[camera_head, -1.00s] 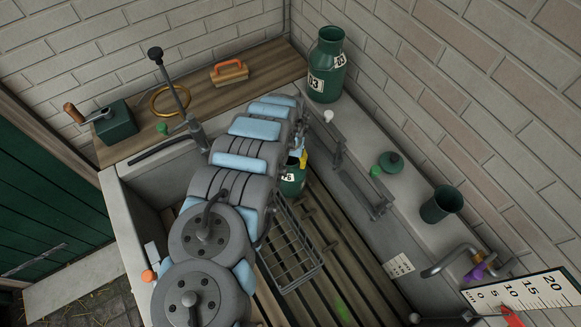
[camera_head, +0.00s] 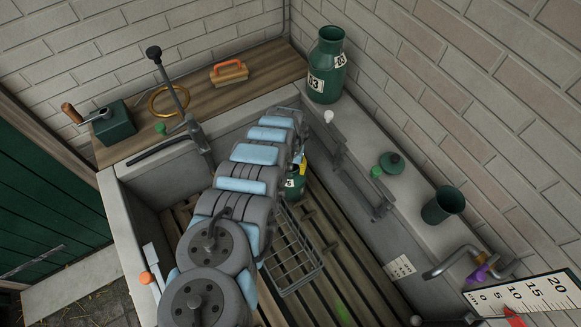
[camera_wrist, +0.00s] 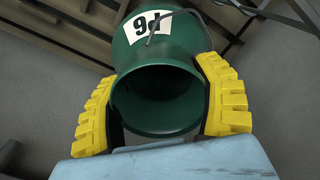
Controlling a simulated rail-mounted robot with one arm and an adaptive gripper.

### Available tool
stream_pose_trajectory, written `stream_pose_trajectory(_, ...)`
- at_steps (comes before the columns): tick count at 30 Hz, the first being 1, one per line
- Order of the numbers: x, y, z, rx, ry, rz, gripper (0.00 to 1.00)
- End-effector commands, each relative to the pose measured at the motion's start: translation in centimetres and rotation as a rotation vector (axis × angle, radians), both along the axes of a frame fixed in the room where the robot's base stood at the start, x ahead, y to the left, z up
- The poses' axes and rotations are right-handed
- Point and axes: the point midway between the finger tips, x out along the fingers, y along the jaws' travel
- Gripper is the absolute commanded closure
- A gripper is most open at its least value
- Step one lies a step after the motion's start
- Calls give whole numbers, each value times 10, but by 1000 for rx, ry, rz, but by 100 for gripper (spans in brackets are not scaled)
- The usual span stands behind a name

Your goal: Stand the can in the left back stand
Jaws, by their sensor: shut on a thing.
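The can is dark green with an open mouth and a white number label. In the wrist view the can (camera_wrist: 165,50) fills the middle, its mouth facing the camera. My gripper (camera_wrist: 160,82) has its yellow ribbed fingers on both sides of the can, shut on it. In the head view the can (camera_head: 293,187) shows in part beside my arm, over the slatted trough floor, with a yellow fingertip (camera_head: 303,166) at it. My arm hides much of the trough's left and back parts. I cannot make out the left back stand.
A wire basket (camera_head: 292,262) lies right of my arm in the trough. A grey bracket (camera_head: 365,185) is on the trough's right wall. On the right ledge stand a large churn (camera_head: 326,75), a lid (camera_head: 391,163) and a green cup (camera_head: 443,205). A brush (camera_head: 229,73) sits on the back board.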

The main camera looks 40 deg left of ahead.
Motion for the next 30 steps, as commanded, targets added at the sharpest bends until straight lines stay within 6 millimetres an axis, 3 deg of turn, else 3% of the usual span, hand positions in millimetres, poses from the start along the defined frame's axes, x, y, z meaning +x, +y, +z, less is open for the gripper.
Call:
stream_pose_trajectory(5, 1, 0, -3, 0, 0, 0, 71)
stream_pose_trajectory(6, 0, 0, -3, 0, 0, 0, 25)
stream_pose_trajectory(9, 0, 0, -3, 0, 0, 0, 1)
stream_pose_trajectory(22, 0, 0, 2, -1, 2, 0, 1)
stream_pose_trajectory(30, 0, 0, 23, -1, 3, -1, 1)
